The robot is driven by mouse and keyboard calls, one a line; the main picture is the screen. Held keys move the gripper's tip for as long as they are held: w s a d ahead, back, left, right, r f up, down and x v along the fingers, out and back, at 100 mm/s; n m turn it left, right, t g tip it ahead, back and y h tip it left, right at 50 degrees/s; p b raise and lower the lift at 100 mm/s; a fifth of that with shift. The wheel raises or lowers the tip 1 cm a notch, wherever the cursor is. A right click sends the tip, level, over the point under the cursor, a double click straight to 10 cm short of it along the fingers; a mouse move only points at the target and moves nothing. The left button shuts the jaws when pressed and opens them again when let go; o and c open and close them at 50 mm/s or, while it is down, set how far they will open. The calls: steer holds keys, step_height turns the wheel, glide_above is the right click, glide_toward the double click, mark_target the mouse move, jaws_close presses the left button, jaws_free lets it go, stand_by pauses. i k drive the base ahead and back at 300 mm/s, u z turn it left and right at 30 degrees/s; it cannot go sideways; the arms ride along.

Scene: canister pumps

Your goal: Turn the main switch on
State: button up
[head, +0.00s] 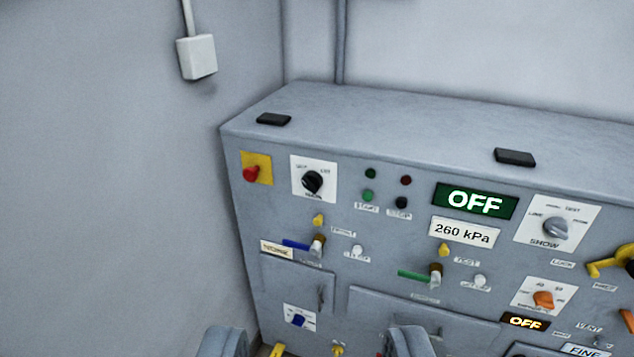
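A grey control panel (330,230) fills the lower right of the head view. At its upper left, a red knob (251,174) sits on a yellow plate (264,163). Beside it, a black rotary knob (312,182) sits on a white plate with small markings, too blurred to read surely. I cannot tell from the labels which one is the main switch. A green display (474,202) reads OFF. My gripper (317,345) is at the bottom edge, with its two fingers wide apart and nothing seen between them. It is below both knobs in the picture and apart from them.
Levers with blue (297,244) and green (414,276) handles stick out of the panel. A grey knob (555,228), an orange knob (543,299) and a yellow handle (605,265) are at right. A white wall box (197,57) hangs upper left.

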mark_target(311, 180)
steer(key=i, duration=0.9)
steer(key=u, duration=0.1)
